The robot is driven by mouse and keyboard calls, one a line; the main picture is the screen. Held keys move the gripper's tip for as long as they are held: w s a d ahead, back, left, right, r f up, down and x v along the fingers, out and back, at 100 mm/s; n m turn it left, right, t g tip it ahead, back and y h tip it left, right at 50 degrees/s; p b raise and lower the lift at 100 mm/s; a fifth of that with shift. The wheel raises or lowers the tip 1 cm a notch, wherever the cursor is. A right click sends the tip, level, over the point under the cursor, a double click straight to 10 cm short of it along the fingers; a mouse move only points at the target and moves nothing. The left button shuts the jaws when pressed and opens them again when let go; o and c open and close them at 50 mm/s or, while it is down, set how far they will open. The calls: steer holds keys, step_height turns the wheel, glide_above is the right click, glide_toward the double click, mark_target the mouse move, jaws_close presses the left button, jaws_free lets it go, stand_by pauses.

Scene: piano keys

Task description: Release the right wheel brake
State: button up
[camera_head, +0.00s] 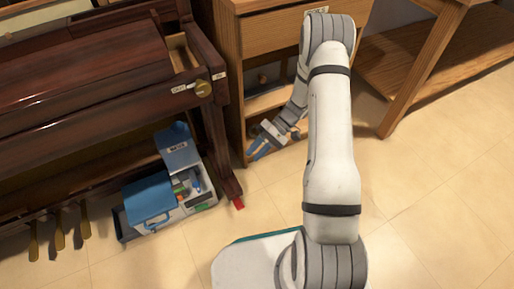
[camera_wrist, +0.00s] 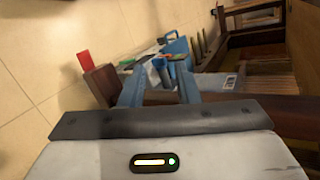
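The right wheel brake looks to be the small red tab (camera_head: 238,203) at the foot of the piano's (camera_head: 105,75) right front leg, near the floor. It also shows as a red block (camera_wrist: 83,60) at upper left in the wrist view, beside the end of a dark wooden leg (camera_wrist: 103,84). My gripper (camera_head: 260,149) is above and right of the red tab, in front of the wooden cabinet, and apart from the tab. In the wrist view its two blue fingers are spread with nothing gripped between them.
An open blue toolbox (camera_head: 150,198) with several items stands on the floor left of the piano leg. A wooden cabinet (camera_head: 262,32) is behind my arm, and a wooden table (camera_head: 425,65) stands at right. Brass pedals (camera_head: 59,236) are at lower left. The tiled floor around the tab's right is clear.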

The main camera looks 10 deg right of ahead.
steer(key=shift+s+r+h, duration=0.15)
steer(key=shift+r+h, duration=0.15)
steer(key=shift+r, duration=0.5)
